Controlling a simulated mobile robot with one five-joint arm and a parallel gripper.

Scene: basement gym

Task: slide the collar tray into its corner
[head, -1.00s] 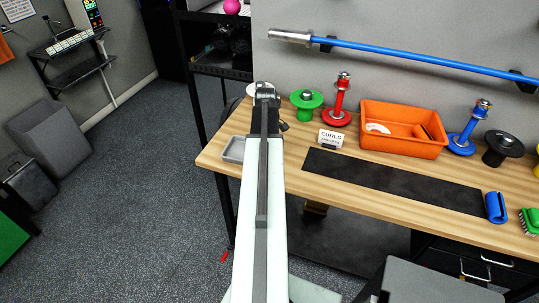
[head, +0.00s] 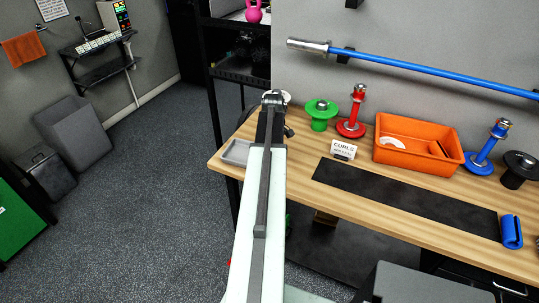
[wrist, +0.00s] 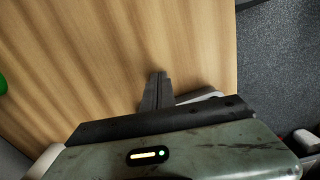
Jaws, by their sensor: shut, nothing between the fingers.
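The collar tray (head: 237,152) is a shallow grey tray lying flat near the left end of the wooden bench, just left of my arm. In the wrist view a pale strip of its rim (wrist: 212,95) shows beside the fingers, mostly hidden behind the gripper body. My gripper (wrist: 157,90) is shut and empty, low over the bench top on the tray's side. Whether the fingertips touch the tray cannot be told. In the head view my arm hides the fingers.
The bench top (head: 290,175) ends left of the tray, with floor beyond. Right of my arm stand a green weight stand (head: 320,113), a red one (head: 352,127), a CURLS sign (head: 344,149) and an orange bin (head: 410,157). A black mat (head: 400,198) lies in front.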

